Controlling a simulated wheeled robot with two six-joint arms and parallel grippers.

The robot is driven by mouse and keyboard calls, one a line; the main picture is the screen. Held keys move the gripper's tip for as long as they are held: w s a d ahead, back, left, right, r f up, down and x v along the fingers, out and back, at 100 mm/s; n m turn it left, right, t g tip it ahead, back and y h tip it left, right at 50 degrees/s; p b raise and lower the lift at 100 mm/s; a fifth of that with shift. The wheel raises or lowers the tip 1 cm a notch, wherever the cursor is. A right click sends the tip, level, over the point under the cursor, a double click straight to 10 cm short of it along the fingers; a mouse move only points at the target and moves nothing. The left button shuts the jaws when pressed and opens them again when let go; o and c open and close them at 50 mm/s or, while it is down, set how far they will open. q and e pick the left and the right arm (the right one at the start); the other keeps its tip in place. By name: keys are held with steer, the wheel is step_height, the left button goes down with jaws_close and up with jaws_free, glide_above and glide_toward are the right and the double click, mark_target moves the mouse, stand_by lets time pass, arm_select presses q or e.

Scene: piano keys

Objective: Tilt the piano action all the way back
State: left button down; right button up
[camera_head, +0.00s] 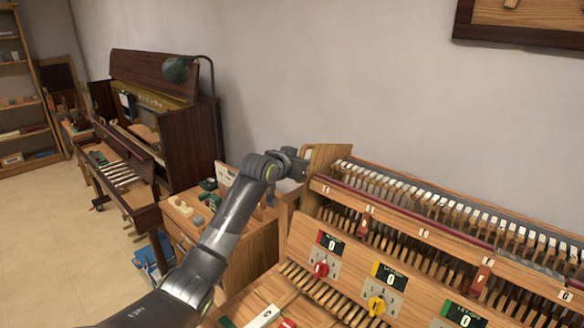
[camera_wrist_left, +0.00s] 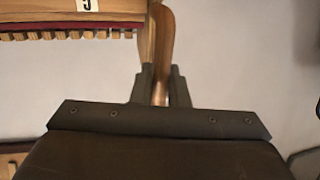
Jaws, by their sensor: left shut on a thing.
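The piano action (camera_head: 425,237) is a long wooden frame with a row of white-tipped hammers along its top and a dark red strip below them. It runs from the centre to the right edge of the head view. A flat wooden end piece (camera_head: 326,156) stands up at its left end. My left gripper (camera_head: 304,163) is at that end piece. In the left wrist view the fingers (camera_wrist_left: 163,88) are shut on its upright wooden edge (camera_wrist_left: 160,60). A rail with a white label (camera_wrist_left: 87,5) shows beside it. My right gripper is not in view.
Below the action is a wooden panel with several number displays (camera_head: 330,242) and coloured knobs, including a red knob (camera_head: 321,270). A wooden cabinet (camera_head: 250,243) with small items stands to the left. An upright piano (camera_head: 160,110) stands farther back. The grey wall (camera_head: 340,70) is behind.

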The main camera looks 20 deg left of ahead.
mark_target(306, 149)
arm_select(q)
steer(key=w+r+p, duration=0.1)
steer(key=w+d+r+g+p, duration=0.1)
steer(key=shift+w, duration=0.35)
steer(key=shift+w+d+g+p, duration=0.1)
steer(key=shift+w+g+p, duration=0.3)
steer(key=shift+y, duration=0.3)
steer(key=shift+r, duration=0.1)
steer(key=c, duration=1.6)
jaws_free()
steer(key=shift+w, duration=0.1)
steer(key=shift+o, duration=0.6)
steer(key=shift+w+f, duration=0.1)
steer(key=shift+f, duration=0.15)
